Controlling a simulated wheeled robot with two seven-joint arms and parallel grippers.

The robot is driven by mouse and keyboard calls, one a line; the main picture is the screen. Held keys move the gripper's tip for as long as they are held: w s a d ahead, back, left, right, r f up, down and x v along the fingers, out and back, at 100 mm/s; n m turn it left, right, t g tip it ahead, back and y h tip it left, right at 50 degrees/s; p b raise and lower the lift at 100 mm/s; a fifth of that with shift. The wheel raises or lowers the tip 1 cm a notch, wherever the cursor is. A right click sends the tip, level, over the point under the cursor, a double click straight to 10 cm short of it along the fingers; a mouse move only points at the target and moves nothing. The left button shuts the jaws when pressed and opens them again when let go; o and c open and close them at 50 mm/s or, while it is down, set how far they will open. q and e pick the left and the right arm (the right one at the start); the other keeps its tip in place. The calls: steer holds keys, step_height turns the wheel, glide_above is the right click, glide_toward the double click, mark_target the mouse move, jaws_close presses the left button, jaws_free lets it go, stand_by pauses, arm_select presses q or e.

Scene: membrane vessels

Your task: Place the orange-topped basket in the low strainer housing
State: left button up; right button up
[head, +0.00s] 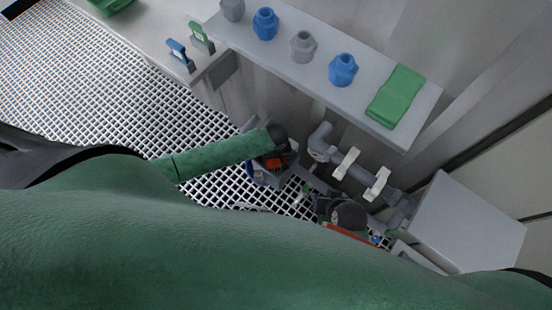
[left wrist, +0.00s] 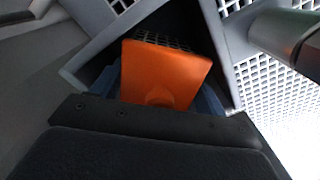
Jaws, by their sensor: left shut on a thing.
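The orange-topped basket (head: 274,163) is small in the head view, beneath the dark end of my left arm. In the left wrist view its flat orange top (left wrist: 165,72) is large and central, with dark mesh along its far edge. My left gripper (left wrist: 158,98) is shut on the basket, with blue parts showing on both sides. The grey strainer housing (head: 268,181) lies around and below the basket; its grey walls (left wrist: 120,32) flank the basket in the wrist view. The basket's lower part is hidden, so its depth in the housing cannot be told. My right gripper is not in view.
A shelf (head: 283,66) above holds grey and blue fittings and a green block (head: 397,96). Grey pipes with two pale handles (head: 346,163) stand right of the housing. A dark rounded part (head: 348,215) and a grey box (head: 466,222) are further right. White grating (head: 120,110) covers the floor.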

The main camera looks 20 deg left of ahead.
arm_select(q)
steer(key=shift+f, duration=0.45)
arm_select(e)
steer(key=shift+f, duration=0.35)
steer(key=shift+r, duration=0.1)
arm_select(q)
steer(key=shift+f, duration=0.5)
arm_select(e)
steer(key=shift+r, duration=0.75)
arm_select(q)
steer(key=shift+f, duration=0.1)
steer(key=o, duration=1.2)
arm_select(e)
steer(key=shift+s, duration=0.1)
